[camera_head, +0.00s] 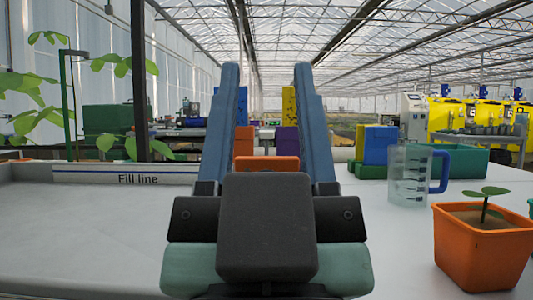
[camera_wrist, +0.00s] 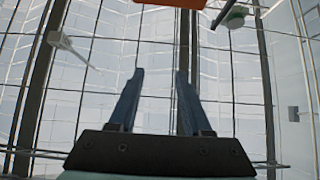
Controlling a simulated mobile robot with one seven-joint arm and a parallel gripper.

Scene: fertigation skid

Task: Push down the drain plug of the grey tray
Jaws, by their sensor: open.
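My gripper (camera_head: 265,70) is open and empty, with its two blue fingers standing apart in the middle of the head view. Its fingers also show in the wrist view (camera_wrist: 158,75), pointing at the greenhouse glazing. A broad pale grey tray (camera_head: 90,235) fills the left of the head view, with a "Fill line" label (camera_head: 138,178) on its far wall. My gripper covers the tray's right part in the picture. I cannot make out a drain plug in either view; it may be hidden or out of frame.
A clear measuring jug (camera_head: 408,178) with a blue handle and an orange pot (camera_head: 478,248) with a seedling stand on the white bench at right. A green bin (camera_head: 462,160) is behind. Orange blocks (camera_head: 244,140) show between my fingers. Leafy plants (camera_head: 28,85) rise behind the tray.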

